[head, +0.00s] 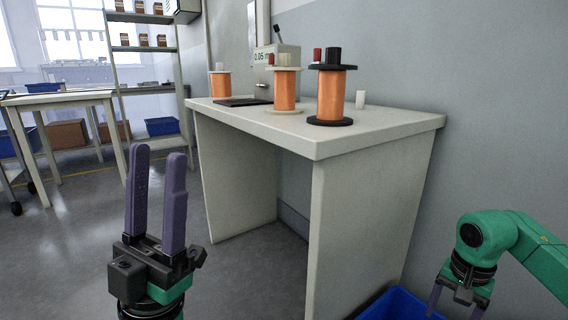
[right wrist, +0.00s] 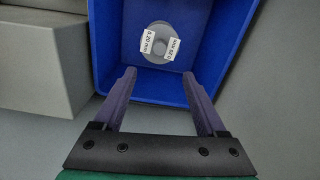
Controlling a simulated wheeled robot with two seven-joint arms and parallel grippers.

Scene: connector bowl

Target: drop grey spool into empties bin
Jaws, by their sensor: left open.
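The grey spool (right wrist: 159,28) lies inside the blue bin (right wrist: 228,42) in the right wrist view, flange facing up, with white labels on it. The bin also shows at the bottom of the head view (head: 392,306), beside the bench. My right gripper (right wrist: 159,75) is open and empty over the near side of the bin, apart from the spool. It is partly cut off at the lower right of the head view (head: 458,300). My left gripper (head: 158,156) is open and empty, pointing up in front of the bench.
A white bench (head: 385,131) carries a copper-wound spool with black flanges (head: 332,94), two with pale flanges (head: 285,91) (head: 220,85), and a small white cylinder (head: 360,99). A shelf rack (head: 150,85) and a table (head: 58,98) stand at the back left. The floor between is clear.

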